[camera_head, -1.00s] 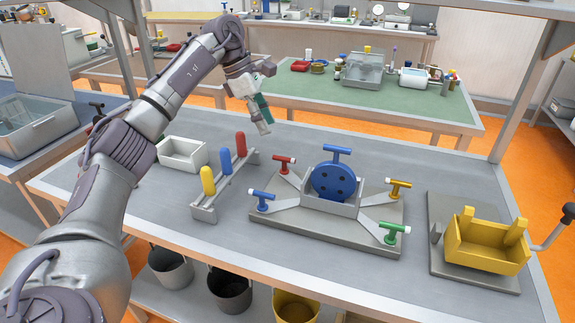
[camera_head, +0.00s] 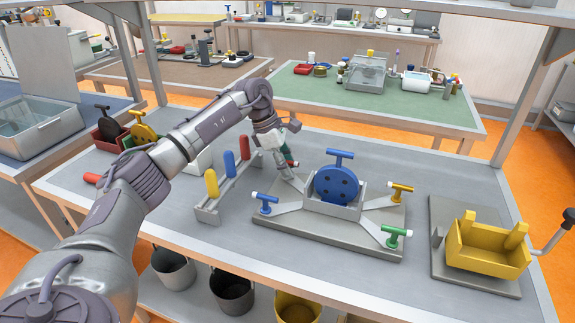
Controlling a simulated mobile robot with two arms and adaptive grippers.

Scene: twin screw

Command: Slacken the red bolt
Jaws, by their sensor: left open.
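A grey plate (camera_head: 330,237) on the bench carries a blue disc (camera_head: 336,186) in a cradle, topped by a blue T-handle (camera_head: 338,154). My left gripper (camera_head: 290,165) is down at the plate's back left corner, where the red bolt (camera_head: 295,163) is. Only a sliver of red shows beside the fingers; the rest is hidden. The gripper is open, and I cannot tell whether it touches the bolt. My right gripper is not in view.
A rack with yellow, red and blue pegs (camera_head: 211,184) stands left of the plate, close to my left arm. A yellow vise-like block (camera_head: 487,258) stands at the right. Bins (camera_head: 109,133) are at the back left. The front of the bench is fairly clear.

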